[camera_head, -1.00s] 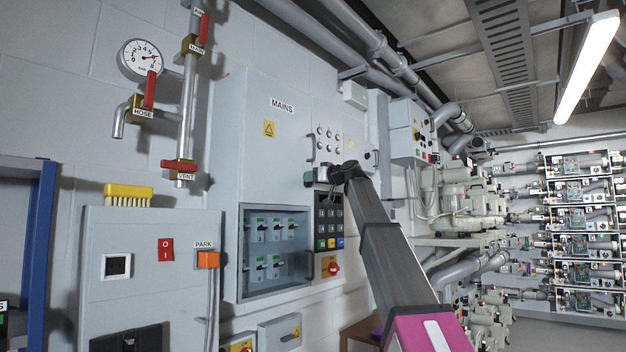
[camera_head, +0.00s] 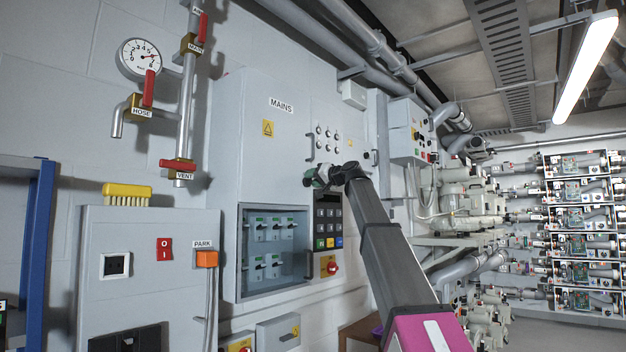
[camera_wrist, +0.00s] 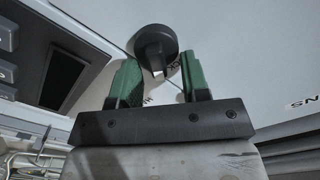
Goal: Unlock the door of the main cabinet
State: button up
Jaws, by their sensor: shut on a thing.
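The main cabinet (camera_head: 285,165) is a grey wall cabinet labelled MAINS, with a yellow warning sign and a window over rows of breakers. My gripper (camera_head: 312,177) is at the cabinet front, just left of the top of a dark keypad panel. A small pale metal piece shows below the knob. My gripper hides most of the knob in the head view, and I cannot tell whether it is a key or a fixed lock.
The keypad panel (camera_head: 328,220) is close beside my gripper. A vertical handle (camera_head: 310,148) and several round indicators (camera_head: 328,138) are just above. A grey box (camera_head: 150,275) with a yellow brush (camera_head: 127,194) stands at left. Pipes and valves run up the wall.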

jog(key=m, duration=0.3)
jog(key=f+m, duration=0.1)
jog(key=m, duration=0.7)
jog(key=shift+w+d+f, duration=0.2)
jog(key=shift+w+f, duration=0.05)
jog(key=shift+w, duration=0.05)
dwell(0.3)
jog(key=o, duration=0.9)
jog(key=v, duration=1.1)
